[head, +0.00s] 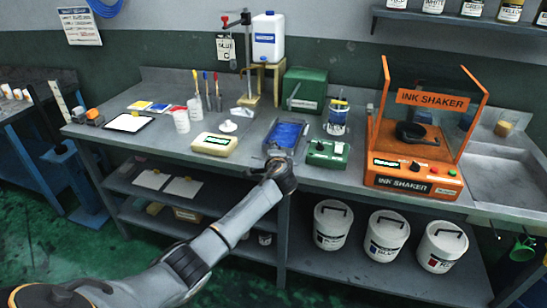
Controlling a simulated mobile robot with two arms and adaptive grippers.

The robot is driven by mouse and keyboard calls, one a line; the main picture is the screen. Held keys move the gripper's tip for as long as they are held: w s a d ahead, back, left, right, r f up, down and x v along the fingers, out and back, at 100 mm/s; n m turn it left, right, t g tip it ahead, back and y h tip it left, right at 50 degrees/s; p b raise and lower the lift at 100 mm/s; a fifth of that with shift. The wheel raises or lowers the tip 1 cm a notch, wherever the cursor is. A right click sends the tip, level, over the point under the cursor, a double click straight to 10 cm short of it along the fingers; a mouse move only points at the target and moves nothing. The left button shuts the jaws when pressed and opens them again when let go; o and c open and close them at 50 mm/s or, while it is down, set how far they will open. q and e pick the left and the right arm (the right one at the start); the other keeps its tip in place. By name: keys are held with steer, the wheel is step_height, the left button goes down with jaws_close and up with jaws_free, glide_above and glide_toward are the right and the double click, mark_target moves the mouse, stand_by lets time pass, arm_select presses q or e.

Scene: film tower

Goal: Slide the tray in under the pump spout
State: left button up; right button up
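A tray with blue contents (288,134) lies on the grey workbench (325,178), near its front edge. My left gripper (277,162) is at the tray's near end; its fingers are too small and dark to tell whether they are open, shut or gripping the tray. A white jug (267,45) stands on a wooden stand (275,68) at the back of the bench, behind the tray. A tall post with a red and black lever (237,20) stands beside the jug. I cannot make out the pump spout clearly. My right gripper is not in view.
A white funnel-like piece (228,126) and a cream box (214,144) lie left of the tray. A green device (327,153) and a brush jar (338,117) stand to its right. A green box (305,90) is behind. The orange ink shaker (414,178) is farther right.

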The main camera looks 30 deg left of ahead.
arm_select(q)
steer(key=v, duration=1.2)
steer(key=s+d+f+n+g+h, duration=0.15)
steer(key=s+f, duration=0.35)
steer(key=f, duration=0.8)
steer(key=s+d+f+g+h, duration=0.15)
steer(key=s+f, duration=0.25)
steer(key=f, duration=0.8)
steer(key=s+d+f+n+g+h, duration=0.15)
steer(key=s+f, duration=0.35)
steer(key=f, duration=0.8)
steer(key=s+d+f+n+g+h, duration=0.1)
steer(key=s+f+g, duration=0.1)
steer(key=s+f, duration=0.7)
steer(key=s+d+f+n+g+h, duration=0.2)
steer(key=s+f, duration=0.4)
steer(key=s, duration=0.6)
steer(key=s+d+f+n+g, duration=0.1)
steer(key=s+f+n, duration=0.1)
steer(key=s, duration=0.8)
steer(key=s+d+f+n+g+h, duration=0.1)
steer(key=s+f, duration=0.3)
steer(key=s, duration=0.7)
steer(key=shift+d+n, duration=0.3)
steer(key=shift+n, duration=0.1)
steer(key=shift+w+f, duration=0.1)
